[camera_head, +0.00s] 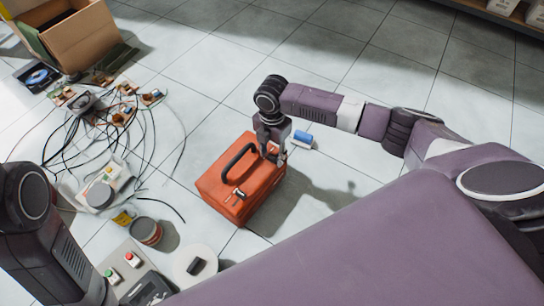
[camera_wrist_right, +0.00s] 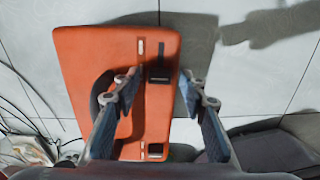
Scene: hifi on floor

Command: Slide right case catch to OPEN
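The orange-red case (camera_head: 215,185) lies on the tiled floor with its black handle (camera_head: 238,162) on top. In the head view one catch (camera_head: 238,194) shows at the near end; the other end is covered by my right gripper (camera_head: 273,154). In the right wrist view the case (camera_wrist_right: 95,50) shows a dark catch (camera_wrist_right: 159,72) with pale slots beside it, and another catch (camera_wrist_right: 155,150) lower down. My right gripper (camera_wrist_right: 164,90) is open, its fingertips apart, left one over the case, right one beyond its edge. Contact cannot be told. My left gripper is out of view.
Tangled cables and small electronic parts (camera_head: 115,115) cover the floor left of the case. A cardboard box (camera_head: 75,35) stands at the back left. Floor behind is clear.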

